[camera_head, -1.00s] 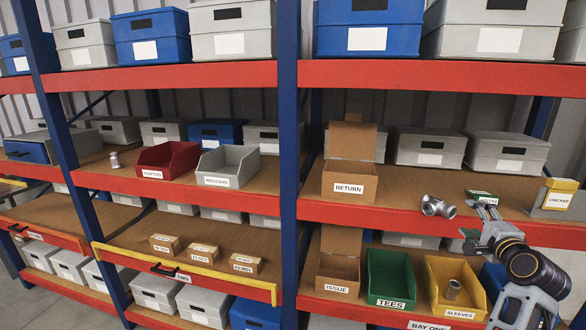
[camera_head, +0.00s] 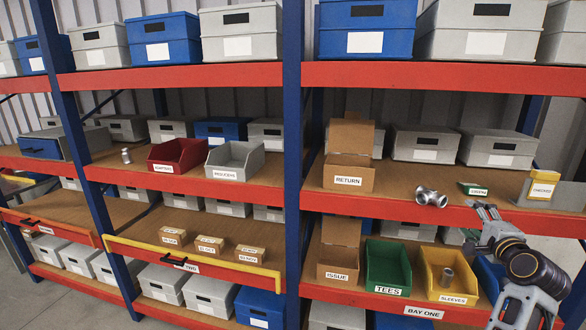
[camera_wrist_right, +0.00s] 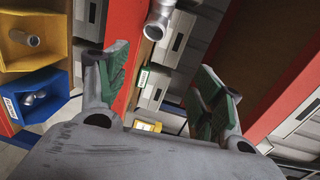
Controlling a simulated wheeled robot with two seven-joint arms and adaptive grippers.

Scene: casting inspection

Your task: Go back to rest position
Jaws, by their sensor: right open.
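My right gripper (camera_head: 486,212) is in front of the right bay, at the edge of its middle shelf. It is open, and the right wrist view shows its two green-padded fingers (camera_wrist_right: 160,85) apart with nothing between them. A grey metal tee casting (camera_head: 431,197) lies on the middle shelf, left of the gripper and apart from it. A grey pipe casting (camera_wrist_right: 158,20) shows beyond the fingers in the right wrist view. My left gripper is not in view.
The red-edged middle shelf (camera_head: 400,208) holds a RETURN box (camera_head: 348,180) and a CHECKED box (camera_head: 540,190). Below are an ISSUE box (camera_head: 338,265), a green TEES bin (camera_head: 388,268) and a yellow SLEEVES bin (camera_head: 432,285) with a casting inside. Blue posts (camera_head: 292,150) divide the bays.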

